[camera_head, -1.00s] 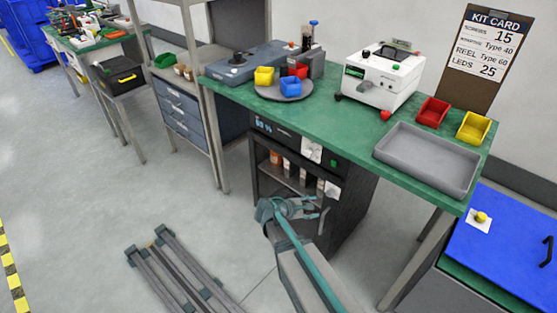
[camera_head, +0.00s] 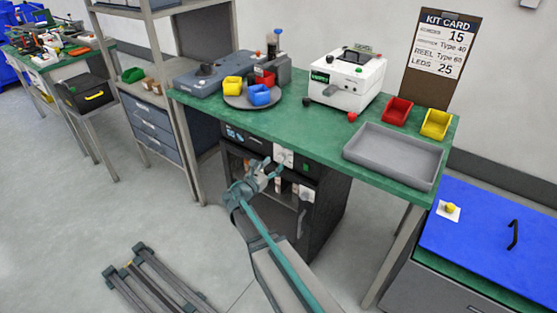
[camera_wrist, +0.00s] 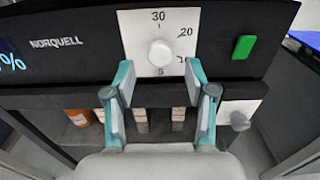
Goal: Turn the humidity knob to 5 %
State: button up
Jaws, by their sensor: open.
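The humidity knob (camera_wrist: 161,53) is a round white knob on a white dial plate (camera_wrist: 183,20) in the wrist view. The plate reads 30 at the top, 20 at the right and 5 at the bottom; a mark at the lower right is partly hidden by a finger. My gripper (camera_wrist: 160,82) is open, with one teal finger on each side just below the knob, and holds nothing. In the head view my gripper (camera_head: 265,170) is in front of the black cabinet (camera_head: 328,212) under the green bench, near its dial plate (camera_head: 284,157).
A dark display showing a % sign (camera_wrist: 10,60) is left of the dial. A green button (camera_wrist: 244,47) is to its right. A second knob (camera_wrist: 240,120) sits lower right. Bottles (camera_wrist: 78,117) stand on the shelf below. The green bench top (camera_head: 290,117) overhangs the cabinet.

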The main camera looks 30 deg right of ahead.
aim_at(279, 160)
jog(key=shift+x, duration=2.1)
grip_shut()
